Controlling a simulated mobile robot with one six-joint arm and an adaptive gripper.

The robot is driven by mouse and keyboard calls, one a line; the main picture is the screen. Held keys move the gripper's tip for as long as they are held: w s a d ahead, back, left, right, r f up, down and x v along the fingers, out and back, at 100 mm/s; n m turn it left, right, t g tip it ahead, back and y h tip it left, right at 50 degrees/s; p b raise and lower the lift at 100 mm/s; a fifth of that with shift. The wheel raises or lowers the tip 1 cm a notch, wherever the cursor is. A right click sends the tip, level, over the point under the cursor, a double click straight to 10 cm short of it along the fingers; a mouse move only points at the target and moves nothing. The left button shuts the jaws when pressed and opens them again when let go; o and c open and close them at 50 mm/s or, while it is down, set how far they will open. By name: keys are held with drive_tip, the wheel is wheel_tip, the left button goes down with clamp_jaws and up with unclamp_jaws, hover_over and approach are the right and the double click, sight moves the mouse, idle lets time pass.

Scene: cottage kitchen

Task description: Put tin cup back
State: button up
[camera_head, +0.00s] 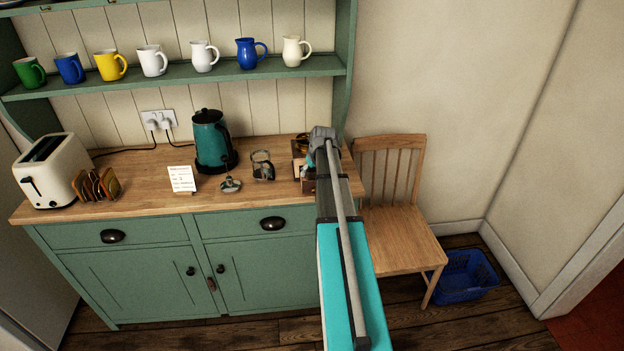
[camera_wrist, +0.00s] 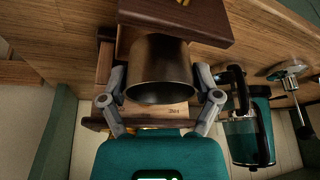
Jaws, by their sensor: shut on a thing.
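In the wrist view, a dark, brownish metal tin cup (camera_wrist: 160,68) sits between the two grey fingers of my gripper (camera_wrist: 160,82). The fingers are shut on it, one on each side, and its open rim faces the camera. A wooden stand or box (camera_wrist: 104,62) is close behind and around the cup. I cannot tell whether the cup touches it. In the head view, part of this wooden stand (camera_head: 308,186) shows at the right end of the counter. My arm hides the cup and most of my gripper there.
A teal kettle (camera_head: 211,140), a glass-and-metal vessel (camera_head: 262,166), a small metal item (camera_head: 230,184) and a white card (camera_head: 182,179) stand left of the arm on the counter (camera_head: 140,170). A wooden chair (camera_head: 400,235) is at the right. Several mugs line the shelf (camera_head: 180,75) above.

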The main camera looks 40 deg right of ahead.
sight(312, 177)
drive_tip(key=shift+s+b+x, duration=0.15)
drive_tip(key=shift+b+x, duration=0.3)
drive_tip(key=shift+x, duration=0.25)
drive_tip(key=shift+s+b+x, duration=0.15)
drive_tip(key=shift+b+x, duration=0.3)
drive_tip(key=shift+x, duration=0.25)
drive_tip(key=shift+s+d, duration=0.1)
drive_tip(key=shift+f, duration=0.3)
drive_tip(key=o, duration=1)
drive_tip(key=shift+o, duration=0.2)
drive_tip(key=shift+r, duration=0.2)
drive_tip(key=shift+s+r+p, duration=0.2)
drive_tip(key=shift+r+p, duration=0.35)
drive_tip(key=shift+r, duration=0.05)
drive_tip(key=p+v, duration=1)
drive_tip(key=v, duration=0.1)
